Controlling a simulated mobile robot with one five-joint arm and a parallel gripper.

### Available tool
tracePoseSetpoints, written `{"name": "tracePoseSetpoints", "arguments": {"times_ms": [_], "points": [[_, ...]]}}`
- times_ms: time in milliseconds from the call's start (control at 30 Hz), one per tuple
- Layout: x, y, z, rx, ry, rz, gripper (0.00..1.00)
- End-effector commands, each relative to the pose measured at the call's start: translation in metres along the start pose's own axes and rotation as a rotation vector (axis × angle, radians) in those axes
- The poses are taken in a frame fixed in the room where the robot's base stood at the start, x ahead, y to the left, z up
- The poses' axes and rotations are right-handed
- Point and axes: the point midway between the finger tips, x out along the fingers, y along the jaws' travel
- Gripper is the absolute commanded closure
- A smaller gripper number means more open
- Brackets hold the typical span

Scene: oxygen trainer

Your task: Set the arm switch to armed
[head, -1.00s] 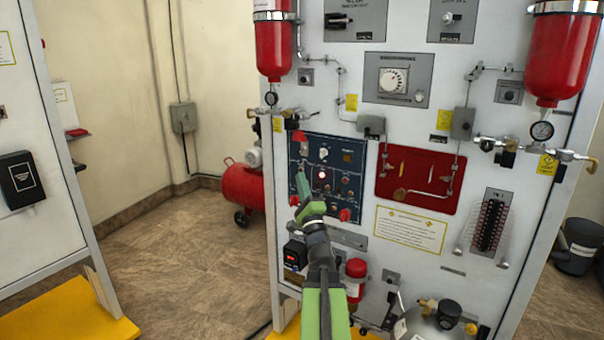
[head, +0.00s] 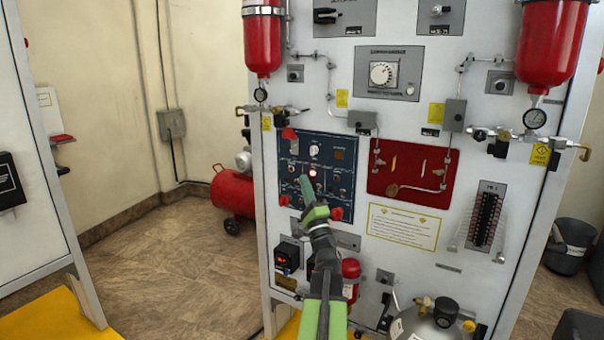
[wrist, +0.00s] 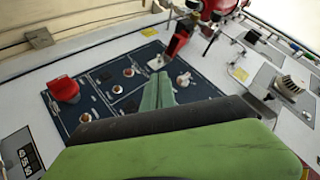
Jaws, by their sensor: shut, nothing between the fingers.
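The dark blue control panel (head: 345,175) is on the left of the white board. At its upper left a red guard (head: 289,134) stands raised; it also shows raised in the wrist view (wrist: 180,38). A small pale switch (wrist: 156,62) shows below it. I cannot read which label marks the arm switch. My gripper (head: 306,186) is shut and empty in front of the panel, its tip just below the lit red lamp (head: 312,173). In the wrist view its green fingertips (wrist: 158,88) are together, pointing toward the pale switch. I cannot tell if they touch the panel.
More red covers sit low on the panel, one at left (head: 284,200) and one at right (head: 336,213). A red bottle (head: 263,40) and gauge (head: 260,95) hang above the panel. A red plate with pipes (head: 410,172) lies to the right. Open floor is at left.

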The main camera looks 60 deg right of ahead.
Motion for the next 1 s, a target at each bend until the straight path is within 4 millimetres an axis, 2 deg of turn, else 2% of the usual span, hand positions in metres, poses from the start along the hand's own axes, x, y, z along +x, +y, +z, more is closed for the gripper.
{"name": "tracePoseSetpoints", "arguments": {"times_ms": [400, 500, 1000], "points": [[0.080, -0.004, -0.002, -0.001, 0.000, 0.000, 1.00], [0.091, -0.003, -0.001, 0.000, 0.001, 0.000, 1.00], [0.096, 0.001, 0.001, 0.005, 0.007, 0.005, 1.00]]}}
